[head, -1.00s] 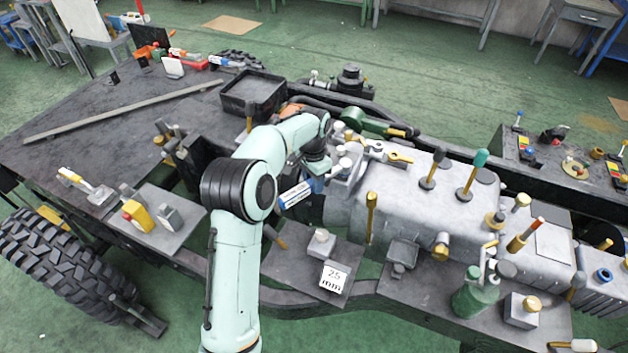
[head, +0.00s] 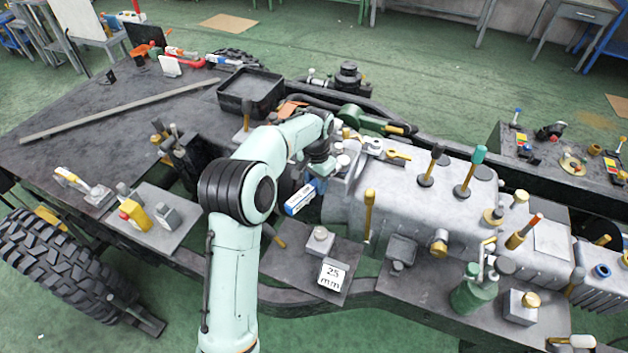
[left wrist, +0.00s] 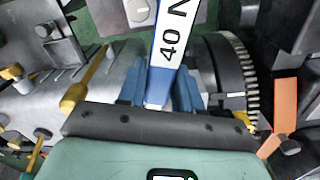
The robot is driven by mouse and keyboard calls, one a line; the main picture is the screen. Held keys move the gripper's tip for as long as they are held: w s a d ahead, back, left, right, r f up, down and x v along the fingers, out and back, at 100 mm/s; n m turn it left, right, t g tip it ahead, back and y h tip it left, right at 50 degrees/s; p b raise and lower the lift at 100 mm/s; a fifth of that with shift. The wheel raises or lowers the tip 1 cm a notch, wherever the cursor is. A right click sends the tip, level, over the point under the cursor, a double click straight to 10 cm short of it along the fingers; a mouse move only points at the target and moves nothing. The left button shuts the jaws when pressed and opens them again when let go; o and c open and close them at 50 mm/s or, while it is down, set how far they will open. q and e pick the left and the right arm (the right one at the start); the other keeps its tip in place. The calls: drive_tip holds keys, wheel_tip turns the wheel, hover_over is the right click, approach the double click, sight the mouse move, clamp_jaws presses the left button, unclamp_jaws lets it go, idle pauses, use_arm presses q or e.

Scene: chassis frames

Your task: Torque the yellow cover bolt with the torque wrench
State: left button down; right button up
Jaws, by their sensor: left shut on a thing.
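The torque wrench (head: 301,197) shows as a white and blue handle below my left wrist in the head view. In the left wrist view its blue and white handle (left wrist: 170,45), marked "40 N", runs up between the blue fingers. My left gripper (left wrist: 161,82) is shut on this handle; in the head view my wrist and arm largely hide the gripper (head: 315,183). The wrench's working end is not clearly visible. Several yellow or gold bolts and pegs stand around the grey housing (head: 400,205); I cannot tell which is the cover bolt. My right gripper is not in view.
The housing carries upright levers, including a green-topped one (head: 470,170). A black tray (head: 249,108) lies behind my arm. A plate with a "25 mm" card (head: 332,274) is in front. A toothed ring (left wrist: 235,75) is close beside the wrench in the wrist view.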

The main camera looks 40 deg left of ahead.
use_arm(q)
drive_tip(key=shift+r, duration=0.2)
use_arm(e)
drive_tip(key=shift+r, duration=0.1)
use_arm(q)
drive_tip(key=shift+r+p, duration=0.65)
drive_tip(key=shift+r, duration=0.8)
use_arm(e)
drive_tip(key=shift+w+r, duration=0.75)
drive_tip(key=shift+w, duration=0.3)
use_arm(q)
drive_tip(key=shift+r, duration=0.1)
drive_tip(key=shift+r, duration=2.4)
